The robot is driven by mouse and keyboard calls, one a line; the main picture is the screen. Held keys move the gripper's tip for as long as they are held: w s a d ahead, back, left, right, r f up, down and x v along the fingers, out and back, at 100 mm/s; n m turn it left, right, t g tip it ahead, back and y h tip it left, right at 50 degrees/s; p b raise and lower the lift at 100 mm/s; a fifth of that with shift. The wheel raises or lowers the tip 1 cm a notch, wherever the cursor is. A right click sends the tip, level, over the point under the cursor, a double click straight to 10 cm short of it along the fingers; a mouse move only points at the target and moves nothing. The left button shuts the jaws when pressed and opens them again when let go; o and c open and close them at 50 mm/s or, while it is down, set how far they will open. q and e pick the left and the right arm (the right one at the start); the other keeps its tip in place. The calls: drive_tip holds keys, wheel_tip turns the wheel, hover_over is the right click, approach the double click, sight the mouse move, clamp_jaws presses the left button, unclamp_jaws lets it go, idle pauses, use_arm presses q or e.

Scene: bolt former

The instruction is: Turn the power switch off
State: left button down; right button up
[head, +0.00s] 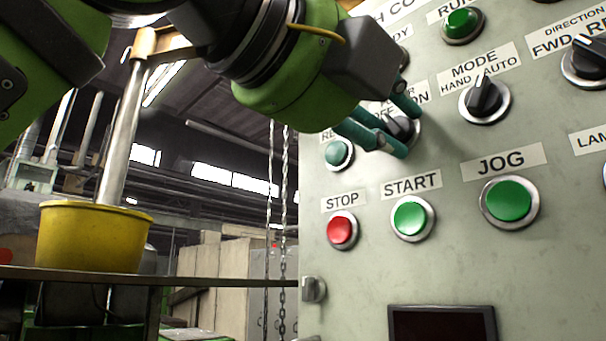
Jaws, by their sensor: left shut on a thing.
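The power switch (401,128) is a black rotary knob on the grey-green control panel (375,280), under a partly hidden label whose "ON" end shows at its right. My left gripper (396,128) comes in from the upper left. Its teal fingers reach the panel around the knob, one above and one below, and are shut on it. The fingers and the green wrist cover part of the knob and most of its label, so its exact pointing direction is hard to tell. My right gripper is not in view.
Nearby on the panel are a red STOP button (341,230), green START (411,216) and JOG (508,200) buttons, a MODE knob (484,98) and a direction knob (588,58). A yellow bucket (92,238) stands at the left, and chains hang beside the panel.

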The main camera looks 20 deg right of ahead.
use_arm(q)
drive_tip(key=shift+a+r, duration=0.25)
drive_tip(key=shift+r, duration=0.15)
drive_tip(key=c, duration=1)
unclamp_jaws()
drive_tip(key=shift+d, duration=0.1)
drive_tip(key=shift+f, duration=0.15)
drive_tip(key=v, duration=1.2)
drive_tip(key=shift+f, duration=0.1)
